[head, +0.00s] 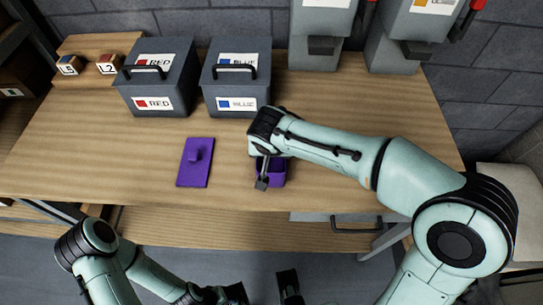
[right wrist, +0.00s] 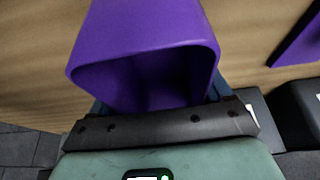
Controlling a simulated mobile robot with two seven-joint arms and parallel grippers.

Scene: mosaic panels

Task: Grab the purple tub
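The purple tub (head: 275,174) stands on the wooden table near its front edge, open side up and partly hidden by my right gripper (head: 262,170). One right finger shows at the tub's front left; the other is hidden. In the right wrist view the tub (right wrist: 145,40) fills the upper middle, its hollow inside facing the camera. Bits of the right fingers show at both sides of it, but their tips are hidden and contact cannot be told. My left gripper (head: 264,292) is low in front of the table, fingers wide apart and empty.
A flat purple lid with a knob (head: 194,164) lies left of the tub; a purple edge (right wrist: 300,42) also shows in the right wrist view. Grey RED (head: 156,87) and BLUE (head: 236,90) boxes stand behind. Two small blocks (head: 69,64) (head: 108,64) sit back left. The table's left front is clear.

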